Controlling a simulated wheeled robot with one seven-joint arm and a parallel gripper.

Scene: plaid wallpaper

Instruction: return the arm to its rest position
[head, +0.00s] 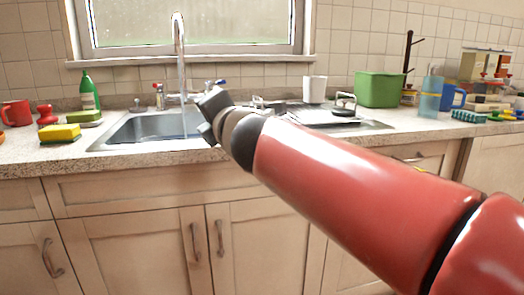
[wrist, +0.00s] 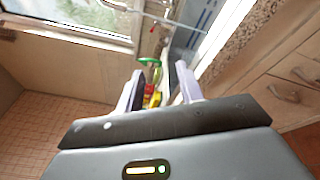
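My red arm reaches in from the lower right in the head view. Its dark gripper (head: 208,108) is in front of the right part of the sink basin (head: 150,128), around counter height. In the wrist view my gripper (wrist: 162,82) has its two pale fingers apart, with nothing held between them. The green bottle and yellow and red items show through the gap, farther off. The arm hides part of the basin and the counter behind it.
A tall faucet (head: 179,35) stands behind the basin, with what looks like water running from it. A green bottle (head: 88,95), sponge (head: 60,133) and red mug (head: 16,113) stand left. A green bin (head: 379,89) and blue cup (head: 430,98) stand right. Cabinets are below.

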